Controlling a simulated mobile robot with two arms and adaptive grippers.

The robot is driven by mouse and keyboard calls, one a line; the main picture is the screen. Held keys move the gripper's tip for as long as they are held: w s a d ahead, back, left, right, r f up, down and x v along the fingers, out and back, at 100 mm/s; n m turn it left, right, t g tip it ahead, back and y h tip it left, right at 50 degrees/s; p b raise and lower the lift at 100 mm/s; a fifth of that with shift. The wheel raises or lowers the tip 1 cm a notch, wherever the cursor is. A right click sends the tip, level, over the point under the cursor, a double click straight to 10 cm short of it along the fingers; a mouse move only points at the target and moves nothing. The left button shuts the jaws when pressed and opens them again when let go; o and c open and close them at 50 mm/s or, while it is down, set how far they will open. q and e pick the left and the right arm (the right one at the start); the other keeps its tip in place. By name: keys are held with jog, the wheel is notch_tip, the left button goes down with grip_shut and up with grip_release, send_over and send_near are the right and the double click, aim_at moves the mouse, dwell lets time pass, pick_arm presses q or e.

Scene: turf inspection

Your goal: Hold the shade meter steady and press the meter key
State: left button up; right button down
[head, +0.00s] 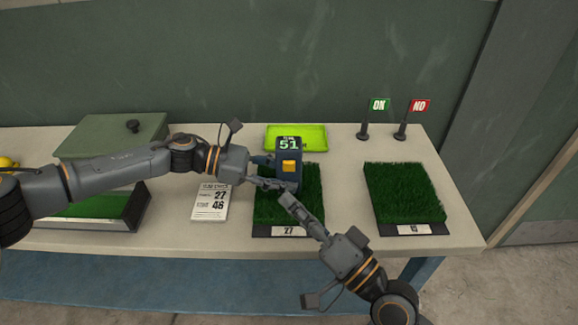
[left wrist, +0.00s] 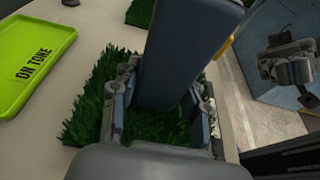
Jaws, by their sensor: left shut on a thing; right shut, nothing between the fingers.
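The shade meter (head: 289,148) is a dark blue upright block with a display reading 51 and a yellow meter key (head: 289,167) on its front. It stands over the turf sample labelled 27 (head: 262,213). My left gripper (head: 274,172) is shut on the meter from the left. In the left wrist view the meter's blue-grey body (left wrist: 190,45) sits between the fingers (left wrist: 160,110), above the grass; its front is hidden. My right gripper (head: 286,198) is shut and empty, its tips just below and in front of the key, apart from it.
A lime tray (head: 296,130) marked ON TONE lies behind the meter. A second turf sample (head: 403,193) is at right, with green (head: 378,105) and red (head: 419,106) flags behind it. A printed card (head: 210,203) and a green-lidded box (head: 113,136) are left.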

dwell(0.4)
pick_arm(q)
jog(key=o, duration=0.9)
